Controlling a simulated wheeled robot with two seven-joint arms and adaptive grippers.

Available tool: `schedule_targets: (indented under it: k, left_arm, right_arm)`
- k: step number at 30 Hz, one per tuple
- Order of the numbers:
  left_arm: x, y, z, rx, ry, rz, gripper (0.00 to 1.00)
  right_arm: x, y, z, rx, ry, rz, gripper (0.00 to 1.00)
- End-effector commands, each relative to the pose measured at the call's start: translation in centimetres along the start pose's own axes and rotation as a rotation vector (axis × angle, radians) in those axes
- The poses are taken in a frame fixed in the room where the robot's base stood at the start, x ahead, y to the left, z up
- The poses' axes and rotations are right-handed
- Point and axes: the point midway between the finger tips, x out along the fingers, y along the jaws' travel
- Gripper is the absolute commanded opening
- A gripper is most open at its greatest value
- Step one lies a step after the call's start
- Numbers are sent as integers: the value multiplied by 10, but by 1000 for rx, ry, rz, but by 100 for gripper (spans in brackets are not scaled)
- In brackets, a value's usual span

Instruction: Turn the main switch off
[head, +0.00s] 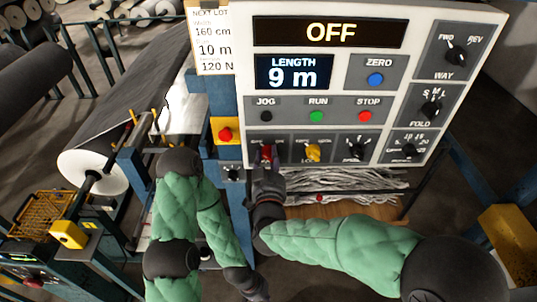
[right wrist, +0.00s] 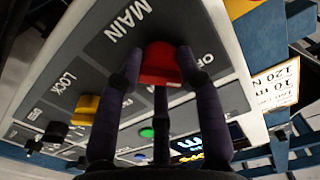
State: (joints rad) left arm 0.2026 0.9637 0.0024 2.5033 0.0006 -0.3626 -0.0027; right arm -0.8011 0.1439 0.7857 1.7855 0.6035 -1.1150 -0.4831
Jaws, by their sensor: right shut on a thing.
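The main switch is a red knob (head: 266,152) at the lower left of the white control panel (head: 340,105). In the right wrist view the red knob (right wrist: 160,66) sits under the label MAIN, with part of an OFF label beside it. My right gripper (head: 266,163) is shut on the red knob, its dark fingers (right wrist: 158,68) on either side of it. The fingers hide part of the knob and its surroundings. The panel's top display (head: 330,32) reads OFF. My left gripper (head: 248,284) hangs low, away from the panel; its fingers are too unclear to judge.
A yellow LOCK knob (head: 313,152) is just right of the main switch, with black selector knobs further right. JOG, RUN and STOP buttons (head: 368,116) are above. A red button on a yellow box (head: 226,134) is left. A large grey roll (head: 100,150) lies further left.

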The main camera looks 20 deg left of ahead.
Motion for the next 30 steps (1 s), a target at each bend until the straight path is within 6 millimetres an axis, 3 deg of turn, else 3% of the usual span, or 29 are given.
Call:
schedule_targets:
  k: [9,23,24,26,30]
  left_arm:
    - [-7,2,0,0,0,0,0]
    - [-7,2,0,0,0,0,0]
    - [-7,2,0,0,0,0,0]
    - [-7,2,0,0,0,0,0]
    - [-7,2,0,0,0,0,0]
  right_arm:
    - [0,0,0,-97,0,-1,5]
    - [0,0,0,-110,0,-1,5]
    - [0,0,0,-110,0,-1,43]
    - [0,0,0,-109,0,-1,60]
    - [0,0,0,-109,0,0,61]
